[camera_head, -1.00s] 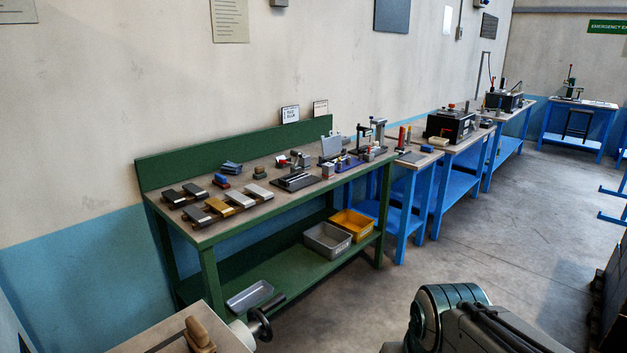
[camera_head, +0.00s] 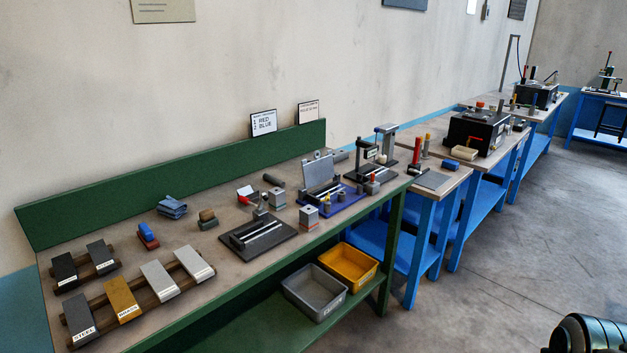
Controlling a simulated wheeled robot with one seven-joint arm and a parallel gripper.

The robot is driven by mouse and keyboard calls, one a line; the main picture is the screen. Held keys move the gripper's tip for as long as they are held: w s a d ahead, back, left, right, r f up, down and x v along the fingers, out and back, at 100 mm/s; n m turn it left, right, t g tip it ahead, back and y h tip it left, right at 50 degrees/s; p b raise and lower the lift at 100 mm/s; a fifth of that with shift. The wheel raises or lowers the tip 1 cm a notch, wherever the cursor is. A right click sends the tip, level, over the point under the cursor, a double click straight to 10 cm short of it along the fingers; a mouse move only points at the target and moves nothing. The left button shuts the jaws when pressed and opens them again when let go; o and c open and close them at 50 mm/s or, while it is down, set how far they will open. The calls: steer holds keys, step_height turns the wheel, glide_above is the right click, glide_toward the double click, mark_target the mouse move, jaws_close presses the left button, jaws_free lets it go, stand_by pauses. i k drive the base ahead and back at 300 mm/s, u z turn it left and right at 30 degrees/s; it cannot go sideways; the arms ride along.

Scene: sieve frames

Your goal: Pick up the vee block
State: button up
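I cannot say for sure which piece is the vee block. Two small grey blocks stand on the green bench (camera_head: 225,248): one grey block with a reddish band (camera_head: 309,217) near the front edge, and one grey block (camera_head: 276,199) a little behind it. Both are small in the picture, and no V groove can be made out. A dark plate with a rail and slide (camera_head: 258,235) lies just left of them. My gripper is not in view; only a dark rounded part of my arm shows at the bottom right corner.
Labelled metal bars (camera_head: 125,300) rest on wooden racks at the bench's left end. A blue fixture plate (camera_head: 333,208) and upright stands (camera_head: 388,143) are to the right. Grey (camera_head: 315,303) and yellow (camera_head: 349,265) bins sit on the lower shelf. Open floor lies at right.

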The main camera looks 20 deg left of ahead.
mark_target(248, 192)
steer(key=u, duration=0.3)
steer(key=i, duration=1.6)
steer(key=u, duration=1.45)
steer(key=i, duration=0.85)
steer(key=u, duration=0.5)
